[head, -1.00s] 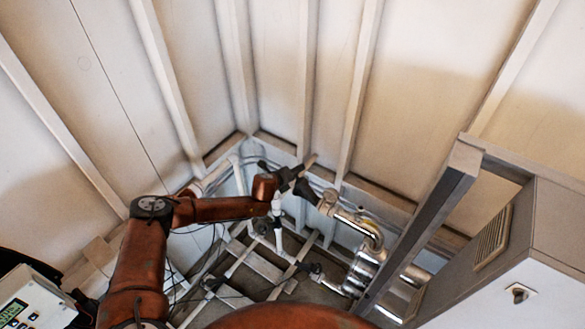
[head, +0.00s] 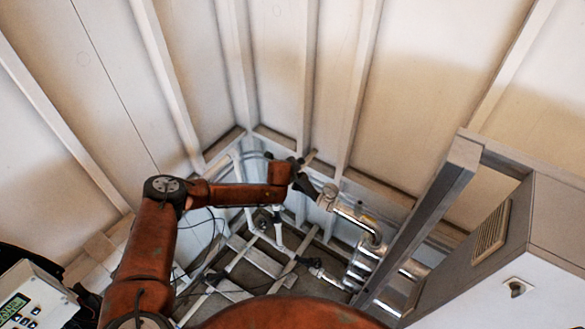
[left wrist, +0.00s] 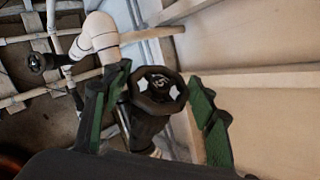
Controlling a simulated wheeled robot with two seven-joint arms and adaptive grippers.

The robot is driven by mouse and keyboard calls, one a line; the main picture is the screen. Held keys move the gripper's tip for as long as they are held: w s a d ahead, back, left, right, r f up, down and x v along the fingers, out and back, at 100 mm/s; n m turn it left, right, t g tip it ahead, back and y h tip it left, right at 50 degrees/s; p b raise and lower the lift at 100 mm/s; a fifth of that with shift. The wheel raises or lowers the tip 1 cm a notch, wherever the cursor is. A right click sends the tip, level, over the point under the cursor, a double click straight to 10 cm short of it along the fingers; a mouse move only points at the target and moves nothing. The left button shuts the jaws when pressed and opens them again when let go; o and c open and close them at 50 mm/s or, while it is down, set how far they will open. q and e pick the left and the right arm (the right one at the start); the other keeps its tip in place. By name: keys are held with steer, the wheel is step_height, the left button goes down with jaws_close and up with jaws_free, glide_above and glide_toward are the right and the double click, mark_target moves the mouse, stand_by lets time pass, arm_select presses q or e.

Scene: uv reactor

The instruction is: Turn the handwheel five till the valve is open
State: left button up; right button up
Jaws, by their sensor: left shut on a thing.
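Handwheel five (left wrist: 158,104) is a small black wheel with a white 5 on its hub, in the middle of the left wrist view. My left gripper (left wrist: 160,82) has its dark, green-padded fingers on either side of the wheel and is shut on it. In the head view my left gripper (head: 305,184) is a small dark shape at the end of the orange arm, beside the silver pipe. The wheel cannot be made out clearly there. My right gripper is in neither view.
Silver bent pipes (head: 358,219) run just right of my left gripper. A white pipe (left wrist: 104,40) and another black handwheel (left wrist: 37,62) show in the left wrist view. A grey post (head: 425,215) and a cabinet (head: 510,260) stand at right.

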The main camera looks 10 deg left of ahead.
arm_select(q)
steer(key=o, duration=0.8)
steer(key=v, duration=1.2)
